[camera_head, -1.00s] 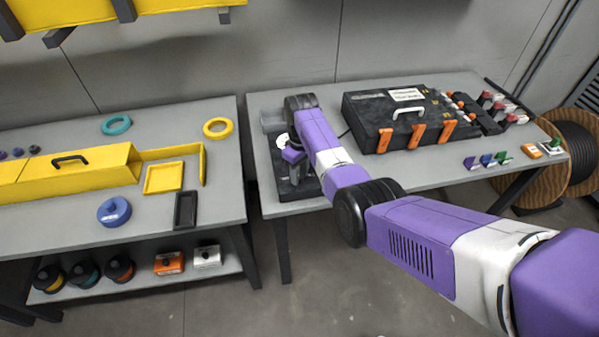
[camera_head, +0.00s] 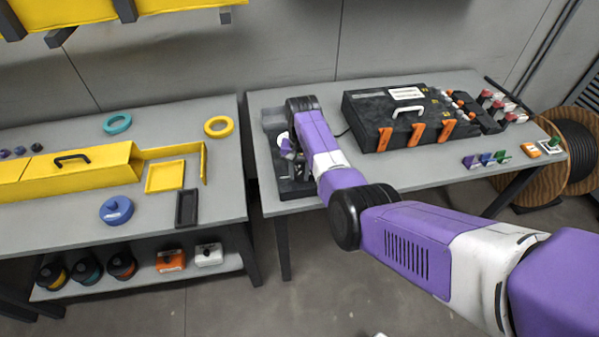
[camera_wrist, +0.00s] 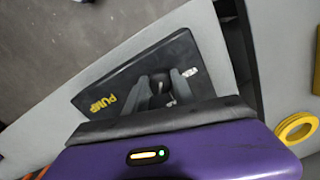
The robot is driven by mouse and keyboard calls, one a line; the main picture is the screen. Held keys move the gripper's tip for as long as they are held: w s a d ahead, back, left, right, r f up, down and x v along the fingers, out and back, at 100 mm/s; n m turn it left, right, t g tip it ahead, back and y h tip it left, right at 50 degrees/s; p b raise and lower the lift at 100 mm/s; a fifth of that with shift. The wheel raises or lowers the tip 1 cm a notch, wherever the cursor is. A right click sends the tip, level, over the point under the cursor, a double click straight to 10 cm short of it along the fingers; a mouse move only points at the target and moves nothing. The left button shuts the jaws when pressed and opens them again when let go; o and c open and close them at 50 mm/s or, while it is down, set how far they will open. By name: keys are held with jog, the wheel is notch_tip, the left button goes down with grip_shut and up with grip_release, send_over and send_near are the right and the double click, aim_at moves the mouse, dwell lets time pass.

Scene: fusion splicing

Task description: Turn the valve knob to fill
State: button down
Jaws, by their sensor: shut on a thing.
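The valve unit is a dark flat base (camera_head: 296,188) at the left end of the right table. The dark valve knob (camera_wrist: 159,80) stands between the labels. My gripper (camera_wrist: 162,88) is shut on the knob, with a grey finger on each side. The knob is partly hidden by the fingers, so its pointer direction cannot be read. In the head view my wrist covers much of the unit.
A black case (camera_head: 375,108) with orange latches stands right of the unit, close to my arm. Small coloured blocks (camera_head: 487,158) lie near the table's front edge. A gap separates this table from the left table, which holds a yellow box (camera_head: 95,163) and a yellow ring (camera_head: 218,127).

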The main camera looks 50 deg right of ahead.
aim_at(300, 175)
jog(key=shift+m, duration=2.2)
jog(key=c, duration=1.1)
grip_release()
jog(key=shift+o, duration=0.2)
jog(key=shift+r, duration=0.1)
notch_tip(300, 175, up, 8)
jog(key=shift+s+f+b, duration=0.1)
jog(key=shift+f+b, duration=0.1)
jog(key=shift+b, duration=0.15)
